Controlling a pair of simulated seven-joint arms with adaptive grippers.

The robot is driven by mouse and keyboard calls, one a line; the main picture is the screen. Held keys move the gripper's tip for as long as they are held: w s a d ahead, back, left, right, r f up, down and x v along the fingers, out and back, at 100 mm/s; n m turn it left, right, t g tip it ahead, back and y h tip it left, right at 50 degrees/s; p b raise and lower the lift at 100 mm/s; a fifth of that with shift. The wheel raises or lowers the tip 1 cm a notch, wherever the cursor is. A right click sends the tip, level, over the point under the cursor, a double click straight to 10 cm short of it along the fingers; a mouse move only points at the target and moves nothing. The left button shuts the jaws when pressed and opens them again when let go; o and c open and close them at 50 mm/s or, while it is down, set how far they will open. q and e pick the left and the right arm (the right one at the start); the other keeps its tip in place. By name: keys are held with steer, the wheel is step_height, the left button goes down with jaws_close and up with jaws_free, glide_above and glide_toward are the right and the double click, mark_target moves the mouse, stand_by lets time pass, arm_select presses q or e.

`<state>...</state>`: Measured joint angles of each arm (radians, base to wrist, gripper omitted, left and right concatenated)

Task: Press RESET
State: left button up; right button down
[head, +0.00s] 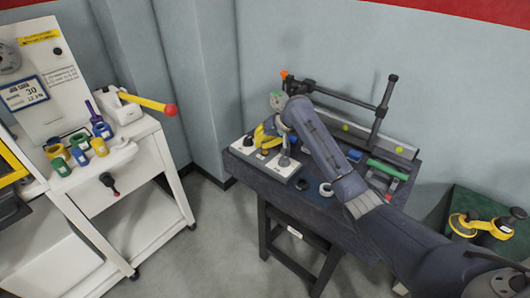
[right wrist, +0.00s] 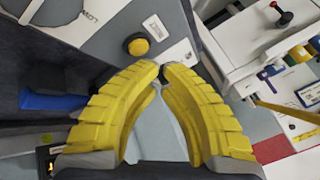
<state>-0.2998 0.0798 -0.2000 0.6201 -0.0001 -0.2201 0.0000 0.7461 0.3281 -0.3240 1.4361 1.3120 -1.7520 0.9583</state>
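A white-topped control panel (head: 243,153) sits at the left end of the dark workbench, with several small round controls. In the right wrist view a round yellow button (right wrist: 137,46) on a dark base stands beside a small white label (right wrist: 154,28). I cannot read RESET on any label. My right gripper (head: 264,140) has yellow fingers and hangs over the panel, hiding part of it. In the right wrist view its fingertips (right wrist: 162,68) come nearly together with nothing between them, and the yellow button lies beyond and left of them, apart.
The dark workbench (head: 240,174) also carries a grey ring (head: 326,189), a green-topped part (head: 388,169) and a black bar frame (head: 336,94). A white cart (head: 137,134) with coloured pieces stands at the left. A green crate (head: 463,205) is at the right. Floor separates cart and bench.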

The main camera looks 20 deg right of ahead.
steer(key=shift+f, duration=0.2)
stand_by(1.2)
steer(key=shift+f, duration=0.25)
steer(key=shift+f, duration=0.4)
stand_by(1.0)
steer(key=shift+r, duration=0.85)
steer(key=shift+r, duration=2.5)
